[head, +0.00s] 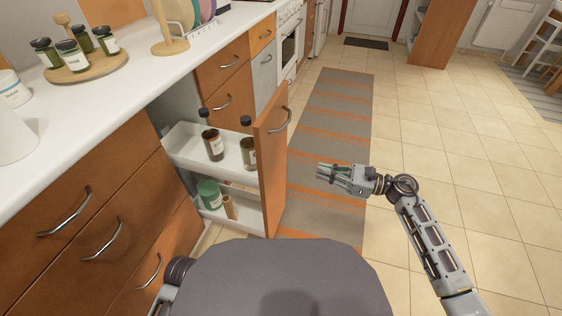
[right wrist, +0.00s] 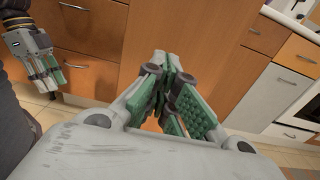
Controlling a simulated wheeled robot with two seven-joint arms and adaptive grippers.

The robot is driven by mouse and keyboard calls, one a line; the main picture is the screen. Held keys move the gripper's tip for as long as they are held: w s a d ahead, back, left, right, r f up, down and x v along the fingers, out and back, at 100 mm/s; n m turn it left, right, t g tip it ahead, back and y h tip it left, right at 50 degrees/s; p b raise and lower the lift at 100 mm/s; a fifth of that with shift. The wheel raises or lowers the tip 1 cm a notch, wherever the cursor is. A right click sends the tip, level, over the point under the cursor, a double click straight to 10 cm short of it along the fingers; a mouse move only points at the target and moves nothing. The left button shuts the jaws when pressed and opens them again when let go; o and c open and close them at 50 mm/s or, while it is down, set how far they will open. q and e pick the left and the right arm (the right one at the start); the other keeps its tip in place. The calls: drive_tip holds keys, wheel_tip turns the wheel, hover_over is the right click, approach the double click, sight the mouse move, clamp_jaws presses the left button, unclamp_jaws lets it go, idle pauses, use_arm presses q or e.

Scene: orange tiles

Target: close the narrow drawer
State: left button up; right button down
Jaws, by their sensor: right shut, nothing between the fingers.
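The narrow drawer (head: 272,165) is a tall pull-out with an orange wood front, and it stands open from the counter row in the head view. Its metal bar handle (head: 284,119) is high on the front. Its white upper shelf (head: 182,148) holds dark-capped jars, and its lower shelf holds a green-lidded jar and a small bottle. My right gripper (head: 326,173) is shut and empty, to the right of the drawer front and apart from it. It also shows in the right wrist view (right wrist: 170,75), before an orange panel. My left gripper (right wrist: 45,72) shows only there; its finger gap is unclear.
Closed orange drawers (head: 75,225) with bar handles lie left of the narrow drawer. The white counter (head: 100,105) carries a round wooden board (head: 86,71) with jars. A grey and orange striped rug (head: 335,115) covers the floor beyond.

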sight(272, 159)
drive_tip(key=shift+a, duration=0.1)
